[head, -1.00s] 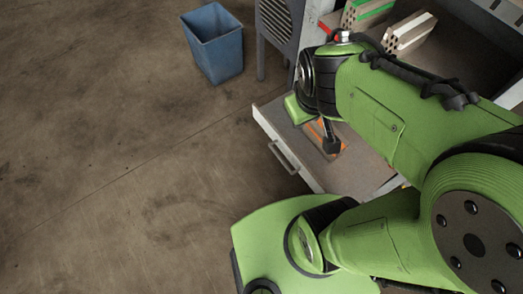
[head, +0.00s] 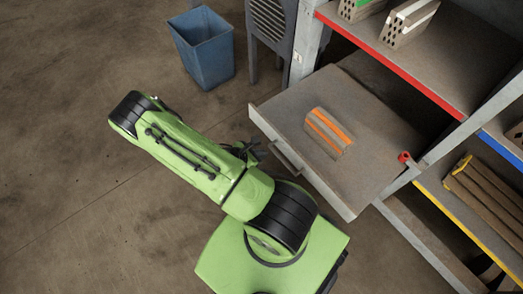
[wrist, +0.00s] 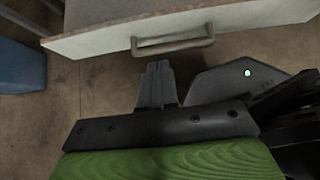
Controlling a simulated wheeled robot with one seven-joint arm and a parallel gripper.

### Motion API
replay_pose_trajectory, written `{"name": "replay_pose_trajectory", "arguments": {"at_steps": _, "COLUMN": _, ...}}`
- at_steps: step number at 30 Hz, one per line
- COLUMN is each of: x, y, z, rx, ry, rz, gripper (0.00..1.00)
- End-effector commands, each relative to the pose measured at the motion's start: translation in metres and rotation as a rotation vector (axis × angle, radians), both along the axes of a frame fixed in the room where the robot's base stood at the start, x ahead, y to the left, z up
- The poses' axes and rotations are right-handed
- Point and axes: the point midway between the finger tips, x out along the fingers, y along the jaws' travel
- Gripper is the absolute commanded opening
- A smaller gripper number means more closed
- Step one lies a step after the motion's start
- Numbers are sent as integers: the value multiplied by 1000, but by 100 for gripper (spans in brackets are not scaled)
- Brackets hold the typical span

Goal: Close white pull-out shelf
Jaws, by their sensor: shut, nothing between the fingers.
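The white pull-out shelf (head: 378,141) sticks out from the shelving unit in the head view, with a hollow brick with orange stripes (head: 328,132) lying on it. Its white front and grey bar handle (wrist: 172,44) cross the top of the wrist view. The handle also shows in the head view (head: 285,157). My gripper (wrist: 158,68) is shut and empty, its fingertips pointing at the shelf front just below the handle. In the head view my gripper (head: 256,150) is small and dark, in front of the shelf front. I cannot tell whether it touches the handle.
A blue bin (head: 204,48) stands on the floor at upper left, beside a grey cabinet (head: 270,30). A red-edged shelf (head: 395,60) holds bricks above the pull-out shelf. Yellow-edged and blue-edged shelves are at right. The floor at left is clear.

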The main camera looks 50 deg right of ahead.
Motion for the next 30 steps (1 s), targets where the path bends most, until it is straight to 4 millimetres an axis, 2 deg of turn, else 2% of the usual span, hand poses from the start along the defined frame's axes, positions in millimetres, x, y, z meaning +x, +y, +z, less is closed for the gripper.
{"name": "replay_pose_trajectory", "arguments": {"at_steps": 3, "x": -6, "y": -18, "z": -21, "rx": 0, "ry": 2, "rz": -8, "gripper": 0}}
{"name": "replay_pose_trajectory", "arguments": {"at_steps": 12, "x": -16, "y": -66, "z": -63, "rx": 0, "ry": -3, "rz": -9, "gripper": 0}}
{"name": "replay_pose_trajectory", "arguments": {"at_steps": 15, "x": -20, "y": -83, "z": -60, "rx": 0, "ry": -4, "rz": -9, "gripper": 0}}
{"name": "replay_pose_trajectory", "arguments": {"at_steps": 19, "x": -22, "y": -96, "z": -59, "rx": 2, "ry": -3, "rz": -6, "gripper": 0}}
{"name": "replay_pose_trajectory", "arguments": {"at_steps": 30, "x": -23, "y": -99, "z": -58, "rx": 2, "ry": -1, "rz": -5, "gripper": 0}}
